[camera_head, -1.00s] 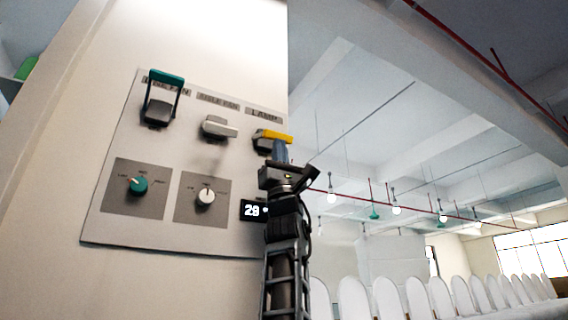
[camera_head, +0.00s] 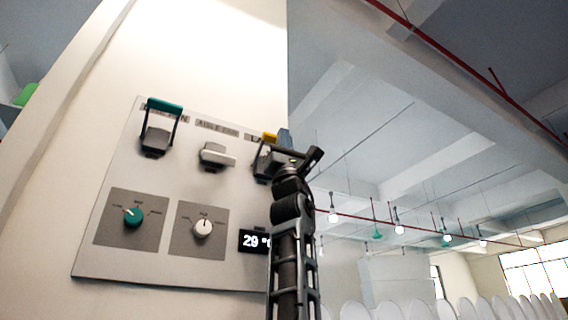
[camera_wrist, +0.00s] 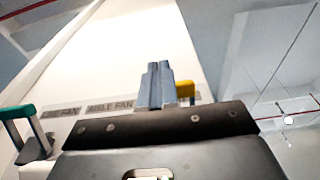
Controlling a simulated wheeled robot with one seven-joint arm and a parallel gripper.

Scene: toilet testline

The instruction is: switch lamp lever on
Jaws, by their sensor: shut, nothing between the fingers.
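The lamp lever (camera_head: 269,137) has a yellow handle and dark side arms, at the upper right of the wall panel. Its handle stands raised above its base, over part of the lamp label, much like the teal lever's handle. My gripper (camera_head: 285,136) is shut and empty, with its fingertips at the right of the yellow handle and hiding part of it. In the wrist view, the closed grey fingers (camera_wrist: 155,86) point up and the yellow handle (camera_wrist: 185,90) shows just right of them. Whether they touch is unclear.
The panel (camera_head: 100,262) also carries a raised teal lever (camera_head: 164,105), a lowered white lever (camera_head: 216,155), a teal dial (camera_head: 133,216), a white dial (camera_head: 203,228) and a temperature display (camera_head: 254,241). Open room lies right of the wall edge, with hanging bulbs (camera_head: 399,229) and white chairs (camera_head: 390,310).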

